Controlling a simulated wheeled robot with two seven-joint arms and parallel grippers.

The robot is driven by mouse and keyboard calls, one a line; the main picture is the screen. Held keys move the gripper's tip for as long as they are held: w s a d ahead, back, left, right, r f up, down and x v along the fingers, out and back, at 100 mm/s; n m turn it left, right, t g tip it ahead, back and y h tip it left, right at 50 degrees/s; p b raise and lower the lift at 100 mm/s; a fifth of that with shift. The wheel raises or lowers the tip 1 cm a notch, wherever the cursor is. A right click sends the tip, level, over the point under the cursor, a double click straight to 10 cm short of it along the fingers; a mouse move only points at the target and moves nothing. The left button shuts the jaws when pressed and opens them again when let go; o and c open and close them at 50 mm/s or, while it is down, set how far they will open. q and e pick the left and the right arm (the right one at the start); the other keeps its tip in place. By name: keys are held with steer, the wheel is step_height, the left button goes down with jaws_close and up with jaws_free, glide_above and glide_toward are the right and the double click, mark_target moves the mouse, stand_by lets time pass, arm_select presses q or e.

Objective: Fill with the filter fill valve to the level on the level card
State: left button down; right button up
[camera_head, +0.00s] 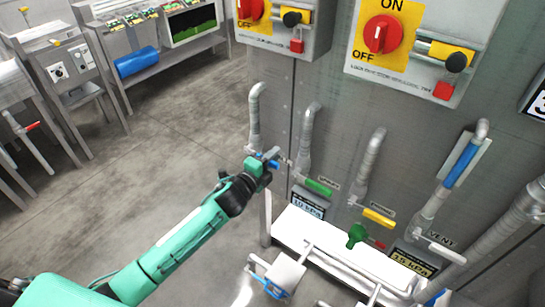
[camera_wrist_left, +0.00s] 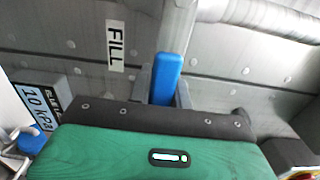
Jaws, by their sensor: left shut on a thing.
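The fill valve's blue handle (camera_head: 273,164) is on the leftmost pipe of the steel panel. It also shows in the left wrist view (camera_wrist_left: 166,78), upright beside a label reading FILL (camera_wrist_left: 115,45). My left gripper (camera_head: 265,162) is shut on this handle, with one finger on each side of it. A blue tube (camera_head: 461,165) stands in front of a white plate (camera_head: 478,157) at the right of the panel; I cannot read any level mark there. My right gripper is not in view.
Valves with green (camera_head: 319,187), yellow (camera_head: 379,218) and white (camera_head: 440,248) handles stand to the right. Displays read 10 kPa (camera_head: 307,205) and 15 kPa (camera_head: 412,262). Two red rotary switches (camera_head: 383,34) are above. Open floor (camera_head: 160,170) lies left of the panel.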

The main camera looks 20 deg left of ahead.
arm_select(q)
steer(key=c, duration=1.3)
jaws_free()
steer(key=shift+f, duration=0.15)
steer(key=shift+b+v, duration=0.45)
steer(key=shift+v, duration=6.5)
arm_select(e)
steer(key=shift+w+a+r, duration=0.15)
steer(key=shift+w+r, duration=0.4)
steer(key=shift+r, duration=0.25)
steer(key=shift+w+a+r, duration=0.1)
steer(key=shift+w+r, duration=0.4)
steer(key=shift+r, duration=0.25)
arm_select(q)
steer(key=shift+w, duration=0.1)
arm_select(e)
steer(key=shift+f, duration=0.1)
